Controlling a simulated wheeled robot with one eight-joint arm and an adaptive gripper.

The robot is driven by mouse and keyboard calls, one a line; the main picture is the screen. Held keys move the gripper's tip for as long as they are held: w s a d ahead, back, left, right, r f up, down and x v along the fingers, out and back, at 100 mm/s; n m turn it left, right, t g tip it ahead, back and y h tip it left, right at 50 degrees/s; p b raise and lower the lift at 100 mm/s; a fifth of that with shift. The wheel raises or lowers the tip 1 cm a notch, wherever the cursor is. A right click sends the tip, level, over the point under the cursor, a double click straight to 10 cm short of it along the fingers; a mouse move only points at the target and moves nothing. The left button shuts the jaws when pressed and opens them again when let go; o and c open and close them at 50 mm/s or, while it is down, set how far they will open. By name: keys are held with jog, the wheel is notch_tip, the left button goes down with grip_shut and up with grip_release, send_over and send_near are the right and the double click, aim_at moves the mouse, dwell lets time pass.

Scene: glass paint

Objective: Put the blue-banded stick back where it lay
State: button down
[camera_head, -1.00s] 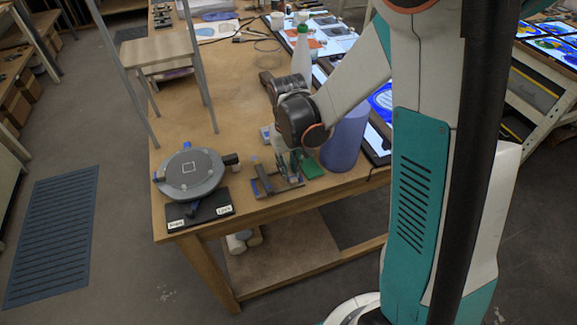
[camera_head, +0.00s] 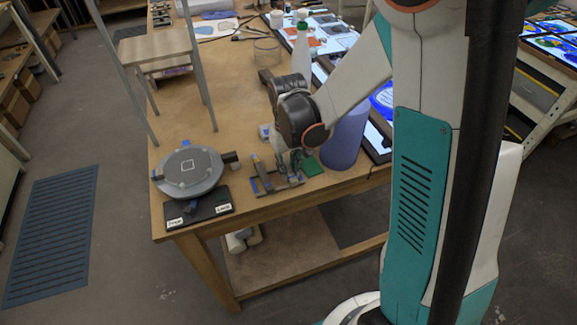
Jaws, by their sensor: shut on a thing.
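My gripper (camera_head: 295,160) points down at the front of the wooden table, below my dark wrist. It is shut, its fingertips small and partly hidden by the wrist. The blue-banded stick is not clearly visible; what shows between the jaws is too small and dark to make out. A small rack (camera_head: 270,187) with grey upright parts and blue ends lies just left of and below the gripper. I cannot tell whether the fingers or the held thing touch it.
A round grey turntable (camera_head: 203,178) and a black labelled base (camera_head: 200,212) stand left of the rack. A purple cylinder (camera_head: 343,145) and green pad (camera_head: 312,166) are close on the right. A white bottle (camera_head: 302,55) stands behind my wrist.

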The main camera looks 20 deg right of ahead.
jog(key=shift+f, duration=0.2)
jog(key=c, duration=1.4)
grip_release()
jog(key=shift+r, duration=0.15)
notch_tip(320, 180, up, 12)
jog(key=shift+f, duration=0.1)
jog(key=s+t+b, duration=0.1)
jog(key=s+t, duration=0.1)
jog(key=s, duration=0.3)
jog(key=s+r+t+b, duration=0.1)
jog(key=s+t+b, duration=0.1)
jog(key=s+t, duration=0.1)
jog(key=s+r+t+b, duration=0.1)
jog(key=s+t+b, duration=0.1)
jog(key=s, duration=0.4)
jog(key=shift+s+r, duration=0.15)
jog(key=shift+s, duration=0.15)
